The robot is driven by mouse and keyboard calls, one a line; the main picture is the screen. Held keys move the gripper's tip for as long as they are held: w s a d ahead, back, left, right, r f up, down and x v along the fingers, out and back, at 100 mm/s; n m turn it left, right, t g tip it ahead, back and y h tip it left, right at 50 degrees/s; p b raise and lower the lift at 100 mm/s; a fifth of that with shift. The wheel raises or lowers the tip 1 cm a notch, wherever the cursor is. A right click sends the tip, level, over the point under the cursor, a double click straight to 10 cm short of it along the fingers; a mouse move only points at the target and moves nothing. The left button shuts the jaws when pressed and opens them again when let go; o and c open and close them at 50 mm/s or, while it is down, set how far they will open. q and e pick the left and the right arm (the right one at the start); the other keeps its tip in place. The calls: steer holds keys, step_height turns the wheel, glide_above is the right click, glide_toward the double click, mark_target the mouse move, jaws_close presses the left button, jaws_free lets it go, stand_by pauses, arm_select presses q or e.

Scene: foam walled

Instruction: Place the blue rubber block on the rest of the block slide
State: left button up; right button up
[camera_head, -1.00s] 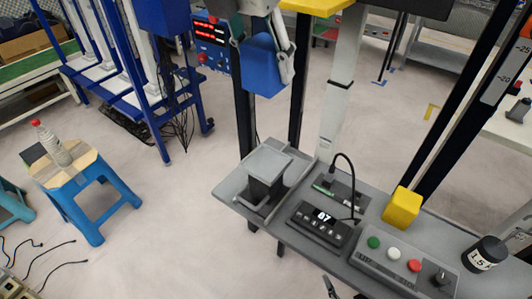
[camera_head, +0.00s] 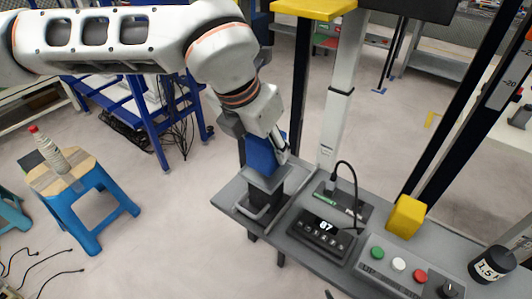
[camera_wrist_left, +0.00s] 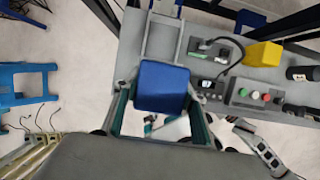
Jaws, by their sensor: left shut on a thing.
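My left gripper (camera_head: 272,150) is shut on the blue rubber block (camera_head: 261,155) and holds it from above. The block is directly over the grey flat-topped rest of the block slide (camera_head: 268,180), at the left end of the grey bench. The block's lower edge meets the rest's top plate in the head view; I cannot tell whether they touch. In the left wrist view the block (camera_wrist_left: 162,86) sits between the fingers and covers part of the slide (camera_wrist_left: 160,38) behind it. My right gripper does not show.
On the bench, right of the slide, stand a display box (camera_head: 323,236) with a black cable, a yellow block (camera_head: 405,216), a button panel (camera_head: 400,268) and a black weight (camera_head: 491,264). A dark post rises behind the slide. A blue stool (camera_head: 85,195) with a bottle stands at left.

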arm_select(q)
step_height(320, 180, down, 2)
steer(key=shift+f, duration=0.3)
steer(key=o, duration=1.3)
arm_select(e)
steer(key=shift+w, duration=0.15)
